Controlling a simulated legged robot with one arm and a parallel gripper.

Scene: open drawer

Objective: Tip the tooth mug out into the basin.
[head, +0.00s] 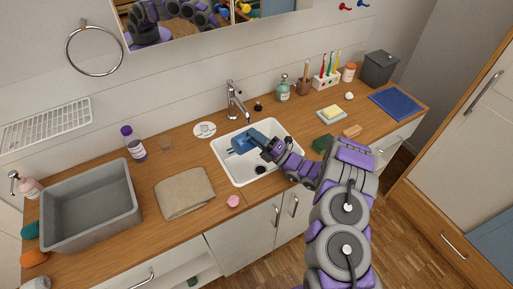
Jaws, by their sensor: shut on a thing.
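The tooth mug (241,144) is blue and is held over the white basin (228,171). It lies tilted on its side, with its far end pointing left. My gripper (262,143) is shut on the mug at its right side. My arm reaches in from the lower right. The basin is set into the wooden counter, and a dark drain spot shows near its front. Whether anything is inside the mug or has fallen from it, I cannot tell.
A chrome tap (233,98) stands behind the basin. A folded beige towel (184,192) and a grey tub (91,207) lie to the left. A green sponge (322,143) and a soap dish (331,116) are to the right. A pink round thing (233,201) sits at the front edge.

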